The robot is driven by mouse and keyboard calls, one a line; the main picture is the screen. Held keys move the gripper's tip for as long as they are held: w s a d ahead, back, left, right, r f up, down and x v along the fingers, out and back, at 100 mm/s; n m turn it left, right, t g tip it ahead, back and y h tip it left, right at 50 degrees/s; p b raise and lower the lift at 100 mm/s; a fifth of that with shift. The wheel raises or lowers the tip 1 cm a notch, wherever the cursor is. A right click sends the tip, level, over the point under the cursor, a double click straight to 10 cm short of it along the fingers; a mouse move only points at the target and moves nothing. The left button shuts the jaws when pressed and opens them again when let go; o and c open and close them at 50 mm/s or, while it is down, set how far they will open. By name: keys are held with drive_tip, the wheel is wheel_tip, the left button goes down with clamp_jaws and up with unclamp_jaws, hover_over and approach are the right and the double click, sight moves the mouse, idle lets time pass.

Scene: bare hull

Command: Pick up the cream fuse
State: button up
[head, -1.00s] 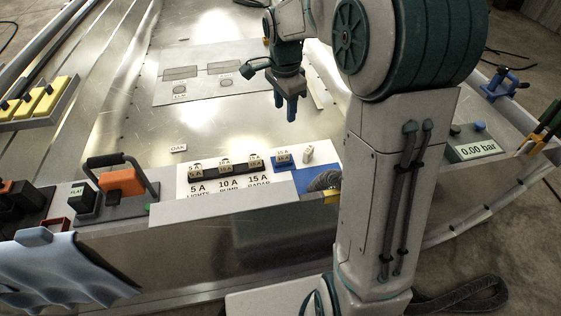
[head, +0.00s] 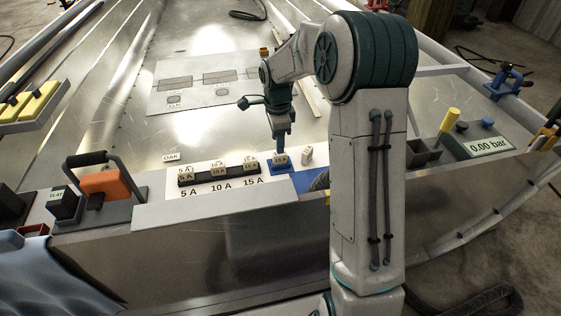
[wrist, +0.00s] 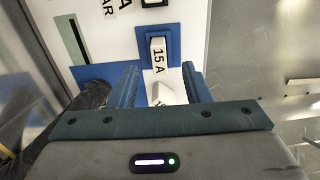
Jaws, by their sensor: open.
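The cream fuse (head: 307,154) appears as a loose, pale block on the white card, just right of the blue holder (head: 281,169). In the wrist view the cream fuse (wrist: 161,94) shows between and below my two blue fingers, its lower part hidden by the gripper body. A pale fuse marked 15 A (wrist: 158,54) sits in the blue holder, just beyond the fingers. My gripper (head: 280,146) is open, points down and is close above the blue holder in the head view. Nothing is visibly held.
A black rack (head: 218,175) with three labelled fuses stands left of the blue holder. An orange block with a black handle (head: 105,183) is farther left. A pressure display (head: 489,146) and a yellow-topped lever (head: 450,120) are at the right.

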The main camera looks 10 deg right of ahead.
sight(280, 159)
drive_tip(key=f, duration=0.1)
drive_tip(key=f+b, duration=0.1)
drive_tip(key=f, duration=0.1)
drive_tip(key=f+b, duration=0.1)
drive_tip(key=f, duration=0.1)
drive_tip(key=shift+d+f, duration=0.1)
drive_tip(key=shift+d, duration=0.2)
clamp_jaws()
